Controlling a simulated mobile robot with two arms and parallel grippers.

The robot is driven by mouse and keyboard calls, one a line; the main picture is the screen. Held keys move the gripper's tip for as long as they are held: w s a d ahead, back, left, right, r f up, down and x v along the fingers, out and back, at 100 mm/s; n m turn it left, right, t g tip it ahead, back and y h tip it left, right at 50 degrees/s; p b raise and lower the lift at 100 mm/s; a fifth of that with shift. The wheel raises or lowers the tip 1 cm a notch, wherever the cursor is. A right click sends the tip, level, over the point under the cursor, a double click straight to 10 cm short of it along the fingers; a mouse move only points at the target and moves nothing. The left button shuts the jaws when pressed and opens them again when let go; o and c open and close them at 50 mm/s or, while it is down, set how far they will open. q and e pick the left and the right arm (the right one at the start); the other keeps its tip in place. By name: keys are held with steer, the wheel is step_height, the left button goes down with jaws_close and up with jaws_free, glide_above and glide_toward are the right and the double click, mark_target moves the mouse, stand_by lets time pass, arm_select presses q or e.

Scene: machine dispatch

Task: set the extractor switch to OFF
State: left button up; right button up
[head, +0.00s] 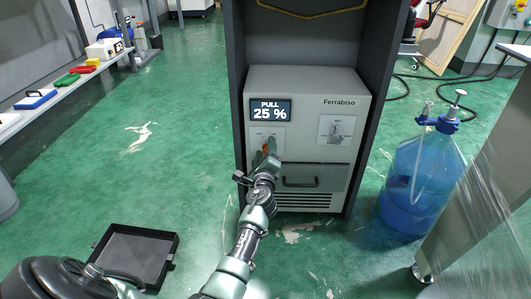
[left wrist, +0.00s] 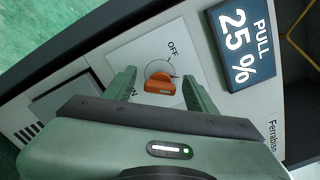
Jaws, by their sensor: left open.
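The extractor is a light grey machine marked Ferrabiso (head: 310,88) in a dark cabinet. Its display (head: 270,110) reads PULL 25 %; it also shows in the left wrist view (left wrist: 240,45). The orange switch knob (left wrist: 159,84) sits on a white plate with OFF at its upper right and ON at its lower left. Its exact setting is hard to tell. In the head view the knob (head: 268,145) is partly hidden by my left gripper (head: 267,160). That gripper is open, its fingers on either side of the knob; contact cannot be told. My right gripper is out of view.
A drawer with a dark handle (head: 300,182) is below the switch. A blue bottle (head: 408,195) stands right of the cabinet, near a table leg. A black tray (head: 173,268) lies on the floor at left. A bench (head: 60,98) runs along the left.

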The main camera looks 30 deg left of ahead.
arm_select(q)
steer(key=shift+w+a, duration=0.15)
steer(key=shift+w, duration=0.05)
steer(key=shift+c, duration=0.3)
jaws_close()
